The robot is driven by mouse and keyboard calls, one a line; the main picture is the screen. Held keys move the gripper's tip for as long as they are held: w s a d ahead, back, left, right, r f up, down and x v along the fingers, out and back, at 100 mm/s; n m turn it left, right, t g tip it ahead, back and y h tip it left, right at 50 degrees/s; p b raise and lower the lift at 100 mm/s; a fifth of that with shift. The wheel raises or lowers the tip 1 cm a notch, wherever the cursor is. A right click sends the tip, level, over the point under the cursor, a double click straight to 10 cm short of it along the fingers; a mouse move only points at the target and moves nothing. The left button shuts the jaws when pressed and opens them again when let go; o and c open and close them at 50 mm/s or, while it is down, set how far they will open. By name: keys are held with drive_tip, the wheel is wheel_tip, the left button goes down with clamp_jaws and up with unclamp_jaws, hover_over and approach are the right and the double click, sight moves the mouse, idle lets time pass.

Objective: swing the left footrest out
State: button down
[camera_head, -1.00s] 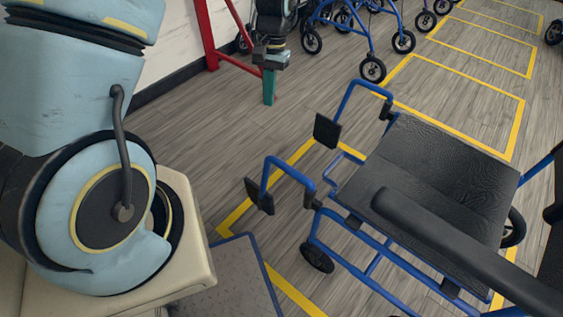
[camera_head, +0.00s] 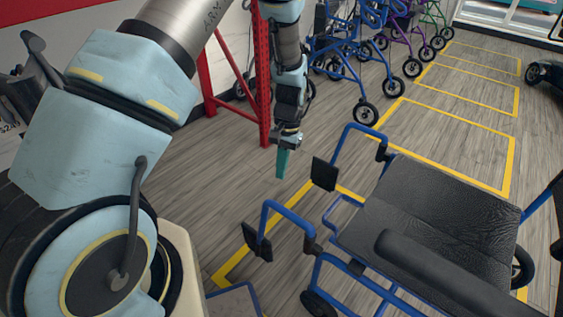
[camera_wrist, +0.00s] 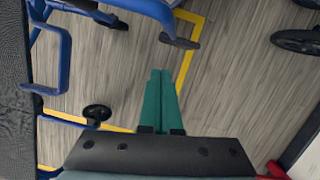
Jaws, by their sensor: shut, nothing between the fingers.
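The blue wheelchair with a black seat (camera_head: 440,215) faces left in the head view. The near footrest (camera_head: 257,242), on the chair's own left side, has a blue bent tube and a black plate. It also shows at the top of the wrist view (camera_wrist: 180,41). The other footrest (camera_head: 324,173) is farther back. Both extend forward from the seat. My gripper (camera_head: 282,174) points down in front of the chair, left of the far plate and beyond the near one. Its green fingers (camera_wrist: 160,73) are together and empty, apart from the near footrest in the wrist view.
A red frame (camera_head: 262,90) stands left of my gripper by the wall. Blue walkers (camera_head: 350,45) stand behind. Yellow floor lines (camera_head: 262,240) mark the bays. Bare floor (camera_head: 200,170) lies left of the footrests.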

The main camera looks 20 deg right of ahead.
drive_tip(key=s+a+f, duration=0.3)
drive_tip(key=a+f, duration=0.1)
drive_tip(key=shift+s+f, duration=0.15)
drive_tip(key=shift+f, duration=0.25)
drive_tip(key=shift+a+p, duration=0.1)
drive_tip(key=shift+p, duration=0.2)
